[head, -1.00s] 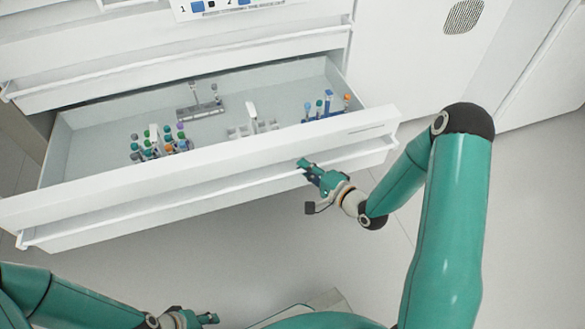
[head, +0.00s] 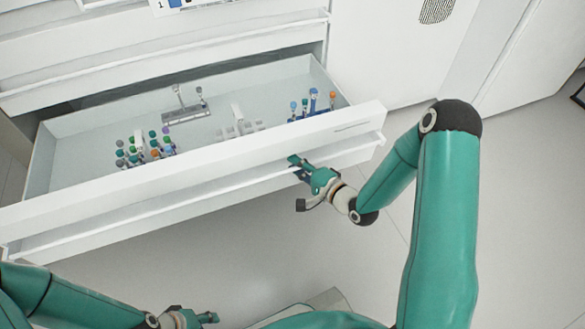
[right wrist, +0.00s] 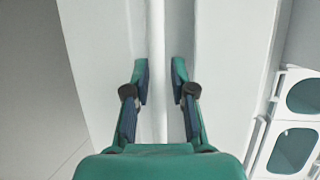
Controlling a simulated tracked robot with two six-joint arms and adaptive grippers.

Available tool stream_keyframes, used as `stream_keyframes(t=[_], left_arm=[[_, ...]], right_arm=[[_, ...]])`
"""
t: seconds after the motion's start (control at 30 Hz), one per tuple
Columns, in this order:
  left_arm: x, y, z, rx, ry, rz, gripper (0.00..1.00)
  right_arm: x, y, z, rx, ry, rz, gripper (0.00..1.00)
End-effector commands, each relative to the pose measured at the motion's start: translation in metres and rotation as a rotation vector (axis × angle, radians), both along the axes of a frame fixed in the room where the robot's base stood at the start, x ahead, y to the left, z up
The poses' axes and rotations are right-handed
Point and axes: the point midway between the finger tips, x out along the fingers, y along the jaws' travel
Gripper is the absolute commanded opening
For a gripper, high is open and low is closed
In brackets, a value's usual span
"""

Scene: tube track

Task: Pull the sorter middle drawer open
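The open drawer (head: 355,119) of the white sorter cabinet stands far out in the head view, its inside visible. A long pale handle rail (head: 200,192) runs along the lower part of its front. My right gripper (head: 298,165) is at this rail, near the drawer's right end.
The drawer holds a cluster of capped tubes (head: 146,150), a grey rack (head: 186,113), a pale holder (head: 238,125) and a blue rack (head: 313,103) with tubes. Another closed drawer (head: 180,55) is above. Pale floor (head: 270,235) in front is clear.

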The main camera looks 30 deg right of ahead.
Motion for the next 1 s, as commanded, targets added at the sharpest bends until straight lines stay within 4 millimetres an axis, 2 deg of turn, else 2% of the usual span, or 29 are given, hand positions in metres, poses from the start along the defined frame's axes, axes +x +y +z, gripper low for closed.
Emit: stream_keyframes(t=[0.23, 0.37, 0.47, 0.8, 1.0], left_arm=[[0.000, 0.000, 0.000, 0.000, 0.000, 0.000, 0.40], [0.000, 0.000, 0.001, 0.000, 0.000, 0.000, 0.40], [0.000, 0.000, 0.001, 0.000, 0.000, 0.000, 0.40], [0.000, 0.000, 0.000, 0.000, 0.000, 0.000, 0.40], [0.000, 0.000, 0.000, 0.000, 0.000, 0.000, 0.40]], right_arm=[[-0.001, 0.004, -0.001, 0.002, 0.004, 0.010, 0.25], [-0.008, 0.002, 0.000, 0.001, 0.006, 0.011, 0.25], [-0.020, -0.002, 0.002, 0.001, 0.006, 0.010, 0.25], [-0.082, -0.024, 0.013, 0.002, 0.007, 0.005, 0.25], [-0.105, -0.032, 0.018, 0.001, 0.004, 0.005, 0.25]])
